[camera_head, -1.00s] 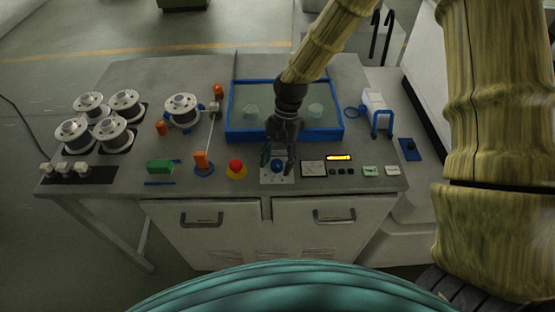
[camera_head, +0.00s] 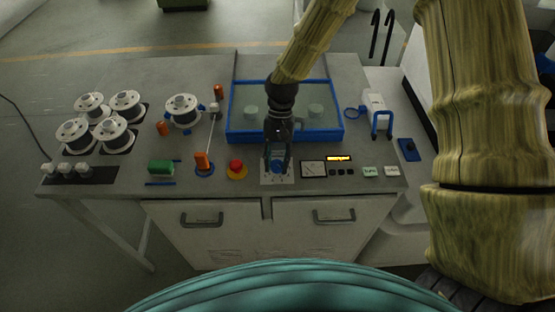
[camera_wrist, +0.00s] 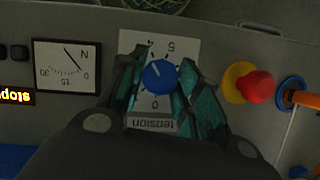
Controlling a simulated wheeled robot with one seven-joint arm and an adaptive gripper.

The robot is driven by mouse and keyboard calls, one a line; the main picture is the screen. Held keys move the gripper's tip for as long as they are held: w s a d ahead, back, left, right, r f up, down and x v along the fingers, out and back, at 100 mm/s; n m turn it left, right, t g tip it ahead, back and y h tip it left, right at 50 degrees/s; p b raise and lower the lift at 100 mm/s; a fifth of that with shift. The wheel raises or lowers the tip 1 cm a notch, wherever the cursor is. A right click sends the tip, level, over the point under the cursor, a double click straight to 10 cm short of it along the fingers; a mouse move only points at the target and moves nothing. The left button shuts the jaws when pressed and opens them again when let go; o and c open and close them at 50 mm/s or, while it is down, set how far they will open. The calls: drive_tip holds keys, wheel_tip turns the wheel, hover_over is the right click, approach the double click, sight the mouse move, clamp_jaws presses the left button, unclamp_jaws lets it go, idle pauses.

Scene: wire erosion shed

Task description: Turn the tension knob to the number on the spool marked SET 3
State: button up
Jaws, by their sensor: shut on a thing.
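The blue tension knob (camera_wrist: 159,77) sits on a white dial plate (camera_wrist: 158,47) on the panel; it also shows in the head view (camera_head: 278,166). The wrist view shows the plate upside down, with 4, 5, 0 and the word tension readable; the other marks are covered by my fingers. My gripper (camera_wrist: 160,82) is shut on the knob, one finger on each side. A small pale mark shows on the knob, towards the 4 side. Several white spools (camera_head: 125,102) stand at the left of the table; no SET marking is readable on them.
A red button on a yellow base (camera_head: 236,167) and an orange lever (camera_head: 202,160) stand left of the knob. A meter (camera_head: 313,169) and small lit display (camera_head: 339,157) are right. A blue-framed tank (camera_head: 285,135) lies behind.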

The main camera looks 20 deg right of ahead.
drive_tip(key=n+h, duration=0.1)
drive_tip(key=n, duration=0.3)
drive_tip(key=shift+a+n+h, duration=0.1)
drive_tip(key=shift+n+h, duration=0.2)
drive_tip(key=shift+h, duration=0.1)
idle(0.4)
drive_tip(key=o, duration=1)
drive_tip(key=shift+r, duration=0.1)
drive_tip(key=v, duration=1.2)
drive_tip(key=shift+w, duration=0.2)
